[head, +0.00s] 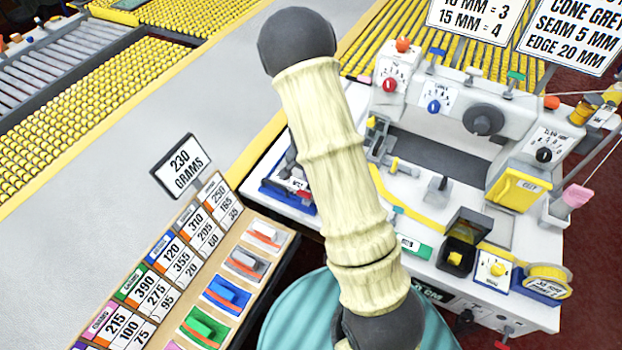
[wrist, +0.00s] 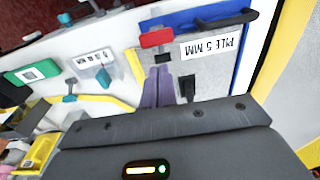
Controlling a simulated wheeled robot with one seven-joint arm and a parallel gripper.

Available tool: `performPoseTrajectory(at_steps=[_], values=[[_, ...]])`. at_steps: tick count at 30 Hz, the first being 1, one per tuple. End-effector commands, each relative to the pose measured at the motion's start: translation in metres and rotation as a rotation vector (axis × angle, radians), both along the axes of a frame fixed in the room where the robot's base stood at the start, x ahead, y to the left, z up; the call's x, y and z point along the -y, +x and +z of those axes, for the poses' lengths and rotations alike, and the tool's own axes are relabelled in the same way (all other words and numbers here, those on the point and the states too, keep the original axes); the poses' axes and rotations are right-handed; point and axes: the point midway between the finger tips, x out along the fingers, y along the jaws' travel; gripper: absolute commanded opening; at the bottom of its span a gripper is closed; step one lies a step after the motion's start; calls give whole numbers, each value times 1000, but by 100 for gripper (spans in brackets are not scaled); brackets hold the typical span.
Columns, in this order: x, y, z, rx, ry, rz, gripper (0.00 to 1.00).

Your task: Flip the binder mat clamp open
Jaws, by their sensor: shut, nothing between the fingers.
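In the wrist view a grey mat (wrist: 214,78) lies on a blue-edged plate (wrist: 205,22) and carries a label reading PILE 5 MM, upside down. A red tab (wrist: 156,38) on a dark base stands at the mat's edge. It looks like the clamp lever, but I cannot tell its exact position. My gripper (wrist: 157,72) is shut and empty, its purple-grey fingers pointing at the red tab's base. I cannot tell whether they touch it. In the head view my arm hides most of this area. Part of the blue plate (head: 285,196) shows left of the arm.
The white binding machine (head: 430,190) with knobs and a yellow guide strip stands right of my arm. A sorting board (head: 165,270) with weight cards and coloured blocks lies at lower left. A 230 GRAMS sign (head: 183,165) stands behind it. Grey table surface at left is clear.

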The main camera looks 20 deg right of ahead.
Motion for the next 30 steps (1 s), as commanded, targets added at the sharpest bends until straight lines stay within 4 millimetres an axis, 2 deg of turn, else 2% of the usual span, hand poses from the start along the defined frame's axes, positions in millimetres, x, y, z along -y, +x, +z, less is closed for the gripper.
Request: performPoseTrajectory(at_steps=[7,12,30], values=[[-25,-21,28,5,-1,4,0],[-34,-30,41,5,-1,4,0],[-33,-32,43,4,-1,-4,0]])
